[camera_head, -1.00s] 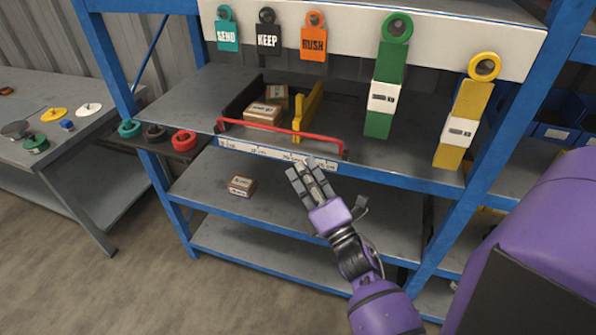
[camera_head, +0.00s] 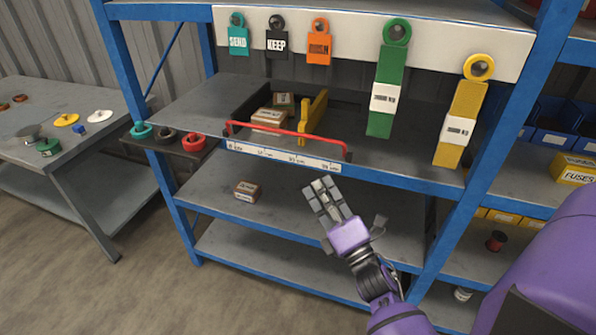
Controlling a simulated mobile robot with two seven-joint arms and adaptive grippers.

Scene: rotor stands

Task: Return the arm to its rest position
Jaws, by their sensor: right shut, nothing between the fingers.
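My right gripper (camera_head: 325,198) is in front of the blue-framed shelf unit (camera_head: 372,180), at about the height of its middle shelf. Its grey fingers are together and hold nothing. Its purple wrist and arm run down to the lower right. The fingers appear apart from the shelf and from everything on it. My left gripper is not in view.
A red bar (camera_head: 285,133) fronts a bay with cartons (camera_head: 268,118) and a yellow divider (camera_head: 313,115). A small carton (camera_head: 247,190) sits on the middle shelf. Tags hang above. A grey table (camera_head: 75,108) stands left; blue bins (camera_head: 555,118) stand right.

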